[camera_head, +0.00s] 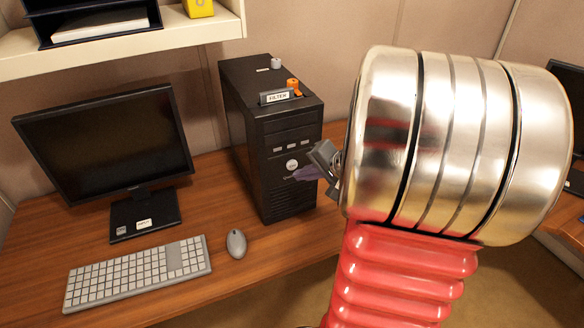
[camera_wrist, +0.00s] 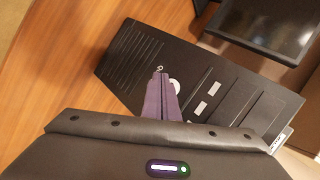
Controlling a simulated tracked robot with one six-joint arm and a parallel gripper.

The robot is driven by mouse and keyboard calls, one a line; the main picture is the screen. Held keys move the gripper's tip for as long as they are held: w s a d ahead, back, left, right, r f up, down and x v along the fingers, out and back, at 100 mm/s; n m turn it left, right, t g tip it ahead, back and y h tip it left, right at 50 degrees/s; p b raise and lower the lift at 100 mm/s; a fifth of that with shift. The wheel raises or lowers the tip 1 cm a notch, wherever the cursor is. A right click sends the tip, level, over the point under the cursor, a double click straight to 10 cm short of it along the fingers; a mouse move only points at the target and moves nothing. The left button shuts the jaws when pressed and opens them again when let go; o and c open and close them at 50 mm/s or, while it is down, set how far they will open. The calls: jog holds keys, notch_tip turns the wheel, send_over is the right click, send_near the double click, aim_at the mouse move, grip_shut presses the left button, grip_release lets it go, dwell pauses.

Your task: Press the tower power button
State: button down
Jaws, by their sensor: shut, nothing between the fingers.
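The black computer tower (camera_head: 288,190) stands upright on the desk, its front panel facing the room; the panel also fills the middle of the wrist view (camera_wrist: 135,62). A round white button (camera_head: 292,165) is on the front, and it shows in the wrist view (camera_wrist: 175,86) beside the fingertips, partly covered by them. My gripper (camera_head: 297,175) is shut and empty, its purple fingers together; they also show in the wrist view (camera_wrist: 161,80). The fingertips are just below the button in the head view. I cannot tell whether they touch the panel.
A monitor (camera_head: 105,145), a keyboard (camera_head: 138,272) and a mouse (camera_head: 236,243) are left of the tower on the wooden desk. A filter label (camera_head: 277,97) and an orange item (camera_head: 294,86) are on the tower top. A shelf (camera_head: 120,52) hangs above.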

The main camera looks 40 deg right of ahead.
jog(key=shift+s+a, duration=0.25)
jog(key=shift+s, duration=0.65)
jog(key=shift+s+a, duration=0.3)
jog(key=shift+s, duration=0.55)
jog(key=shift+s+a, duration=0.25)
jog(key=shift+s, duration=0.65)
jog(key=shift+a, duration=0.1)
jog(key=a+r+n+g+y, duration=0.25)
jog(key=a+n, duration=0.35)
jog(key=a, duration=1)
jog(key=s+a+r+n+g+h, duration=0.1)
jog(key=s+a+r+n+h, duration=0.1)
jog(key=s+a+r+n, duration=0.1)
jog(key=s+a+r+n+h, duration=0.1)
jog(key=s+a+r+n, duration=0.2)
jog(key=a, duration=0.5)
jog(key=shift+s+n+g+h, duration=0.35)
jog(key=shift+s+n, duration=0.15)
jog(key=shift+n, duration=0.6)
jog(key=c, duration=2.5)
grip_release()
jog(key=shift+r, duration=0.1)
